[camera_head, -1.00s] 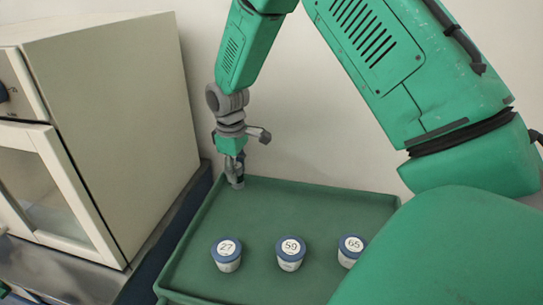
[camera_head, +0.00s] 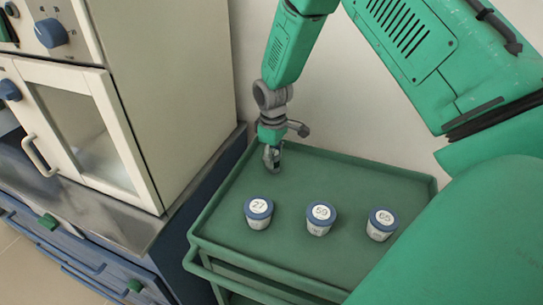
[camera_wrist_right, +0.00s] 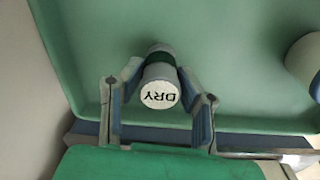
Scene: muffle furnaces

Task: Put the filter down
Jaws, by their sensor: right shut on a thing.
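The filter appears to be the small grey cylinder (camera_wrist_right: 160,95) in the right wrist view, with a dark green band and a white round end marked "DRY". My right gripper (camera_wrist_right: 159,74) is shut on it, one finger on each side. In the head view my right gripper (camera_head: 271,160) points down at the back left corner of the green tray (camera_head: 345,169); the filter is too small there to make out clearly. I cannot tell whether the filter touches the tray floor. My left gripper is not in view.
Three white cups with blue lids, marked 27 (camera_head: 258,212), 59 (camera_head: 320,217) and 65 (camera_head: 381,223), stand in a row on the tray. A cream muffle furnace (camera_head: 175,90) stands to the left. Tray floor in front of the cups is bare.

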